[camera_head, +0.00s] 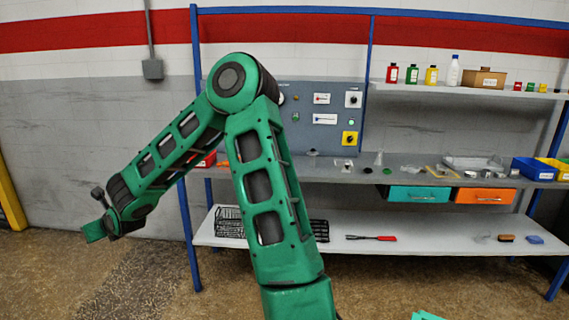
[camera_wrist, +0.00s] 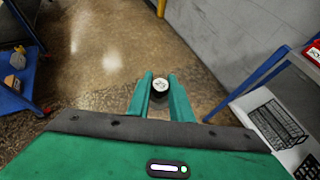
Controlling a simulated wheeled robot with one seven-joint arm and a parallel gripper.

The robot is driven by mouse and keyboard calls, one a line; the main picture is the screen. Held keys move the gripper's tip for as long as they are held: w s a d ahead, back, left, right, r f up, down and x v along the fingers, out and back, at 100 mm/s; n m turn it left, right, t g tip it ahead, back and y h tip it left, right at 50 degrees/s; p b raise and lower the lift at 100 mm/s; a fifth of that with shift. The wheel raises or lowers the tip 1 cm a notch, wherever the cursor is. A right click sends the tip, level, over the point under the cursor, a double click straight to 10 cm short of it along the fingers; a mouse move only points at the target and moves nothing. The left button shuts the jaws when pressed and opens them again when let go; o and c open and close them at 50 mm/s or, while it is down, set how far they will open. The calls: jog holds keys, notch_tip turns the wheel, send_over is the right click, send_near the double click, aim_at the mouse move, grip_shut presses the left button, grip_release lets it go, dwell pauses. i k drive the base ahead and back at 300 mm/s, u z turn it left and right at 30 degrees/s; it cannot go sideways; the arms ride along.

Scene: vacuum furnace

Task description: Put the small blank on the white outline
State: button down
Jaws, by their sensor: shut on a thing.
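My gripper (camera_wrist: 160,91) is shut on a small round piece, apparently the small blank (camera_wrist: 160,85). It has a pale marked top and a dark side, and sits between the two green fingers above the brown floor. In the head view my gripper (camera_head: 95,232) hangs out at the far left, well away from the shelves; the held piece cannot be made out there. I cannot clearly make out the white outline in either view. A small pale item (camera_head: 348,166) lies on the grey middle shelf (camera_head: 320,172), too small to identify.
The middle shelf also bears a dark disc (camera_head: 367,170), a green disc (camera_head: 387,170), a clear cone (camera_head: 379,158) and a blue bin (camera_head: 534,169). A control panel (camera_head: 318,118) stands behind. A black wire basket (camera_wrist: 277,122) sits on the lower shelf. Open floor surrounds the gripper.

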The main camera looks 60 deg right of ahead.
aim_at(343, 162)
jog(key=z, duration=1.45)
jog(key=i, duration=1)
